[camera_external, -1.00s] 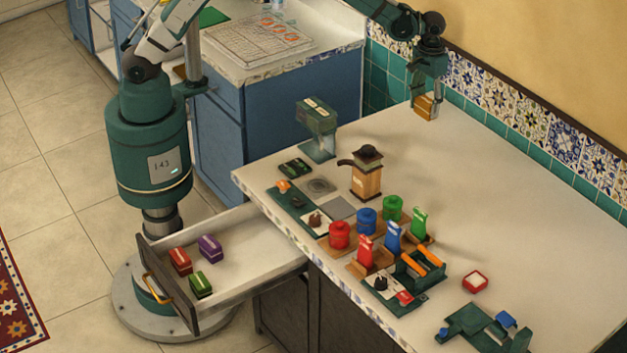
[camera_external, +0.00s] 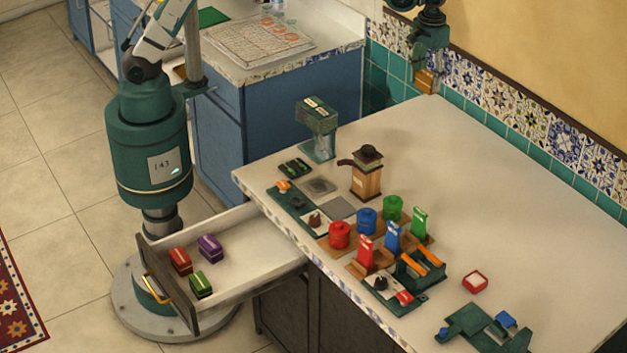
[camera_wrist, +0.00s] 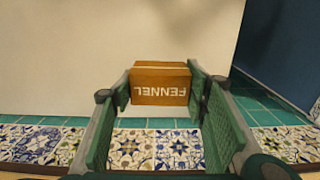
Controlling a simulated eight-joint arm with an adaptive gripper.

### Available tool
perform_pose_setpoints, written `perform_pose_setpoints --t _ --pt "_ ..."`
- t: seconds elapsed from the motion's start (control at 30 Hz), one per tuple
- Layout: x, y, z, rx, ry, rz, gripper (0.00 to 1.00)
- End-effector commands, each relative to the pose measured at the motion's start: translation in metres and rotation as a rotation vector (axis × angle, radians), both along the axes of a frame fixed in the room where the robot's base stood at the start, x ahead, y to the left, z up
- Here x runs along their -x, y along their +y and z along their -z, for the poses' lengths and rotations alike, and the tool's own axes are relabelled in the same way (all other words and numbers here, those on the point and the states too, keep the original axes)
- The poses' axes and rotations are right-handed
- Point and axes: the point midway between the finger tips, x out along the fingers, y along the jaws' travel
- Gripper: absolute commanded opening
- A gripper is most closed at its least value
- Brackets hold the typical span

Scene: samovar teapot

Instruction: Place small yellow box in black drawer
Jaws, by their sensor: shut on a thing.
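My gripper (camera_external: 430,76) is shut on a small yellow-orange box (camera_wrist: 160,85). The box's label reads "FENNEL" and appears upside down in the wrist view. In the external view the box (camera_external: 427,82) hangs below my gripper, in front of the tiled wall at the back of the white counter, and looks clear of the surface. The black drawer (camera_external: 168,292) is pulled open at the lower left, far from my gripper. It holds a red box (camera_external: 180,261), a purple box (camera_external: 210,247) and a green box (camera_external: 201,284), with bare floor on its right side.
A wooden grinder-like object (camera_external: 367,176) and a green-and-glass device (camera_external: 318,128) stand on the counter (camera_external: 470,180). Red, blue and green canisters (camera_external: 366,220) stand nearer the drawer. A red-rimmed dish (camera_external: 474,281) lies farther right. The counter's back right is clear.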

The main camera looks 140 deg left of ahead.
Motion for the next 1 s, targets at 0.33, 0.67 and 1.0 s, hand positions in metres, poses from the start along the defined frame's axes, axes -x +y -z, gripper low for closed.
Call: perform_pose_setpoints --t 0.33,0.67,1.0 --pt "-0.047 -0.073 -0.005 0.000 0.000 0.001 0.32" --pt "-0.092 -0.167 -0.011 0.000 0.000 -0.005 0.32" --pt "-0.123 -0.266 -0.015 0.000 0.000 -0.010 0.32"
